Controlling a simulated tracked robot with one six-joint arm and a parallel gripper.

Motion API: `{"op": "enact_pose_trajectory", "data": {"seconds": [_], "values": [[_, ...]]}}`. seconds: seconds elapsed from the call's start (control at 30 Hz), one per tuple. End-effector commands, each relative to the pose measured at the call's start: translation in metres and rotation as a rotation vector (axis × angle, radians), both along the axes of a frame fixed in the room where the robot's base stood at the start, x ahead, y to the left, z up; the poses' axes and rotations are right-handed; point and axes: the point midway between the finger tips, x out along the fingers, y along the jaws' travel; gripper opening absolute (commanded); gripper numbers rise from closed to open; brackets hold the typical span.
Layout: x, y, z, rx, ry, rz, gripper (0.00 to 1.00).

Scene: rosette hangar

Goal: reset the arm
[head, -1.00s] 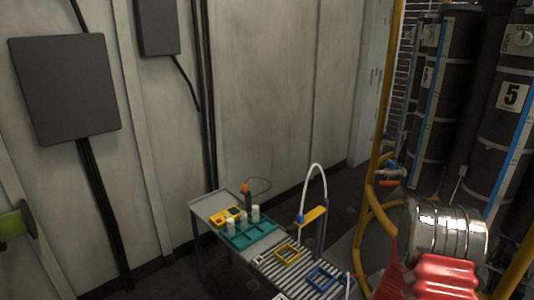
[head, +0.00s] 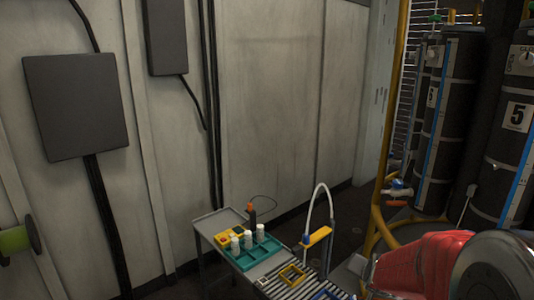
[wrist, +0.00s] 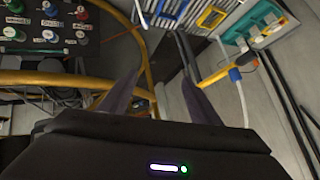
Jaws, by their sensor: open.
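My gripper (wrist: 160,82) shows in the wrist view with its two dark fingers apart and nothing between them. It hangs in free air, with a yellow rail behind it. In the head view my red and grey arm (head: 425,265) fills the lower right corner; my gripper is not visible there.
A bench holds a teal tray (head: 243,262) with white cups (head: 248,240), a yellow frame (head: 291,273) and a blue frame (head: 325,295). A curved hose (head: 331,205) rises beside it. Yellow pipes (head: 377,220) and dark tanks (head: 508,140) stand right. A button panel (wrist: 50,25) shows in the wrist view.

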Motion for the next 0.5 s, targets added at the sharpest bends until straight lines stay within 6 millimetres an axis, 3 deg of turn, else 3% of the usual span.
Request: {"op": "enact_pose_trajectory", "data": {"seconds": [0.1,0.5], "values": [[-0.017,0.018,0.022,-0.009,0.021,0.056,0.57],[-0.09,0.069,0.074,-0.065,0.119,0.238,0.57]]}}
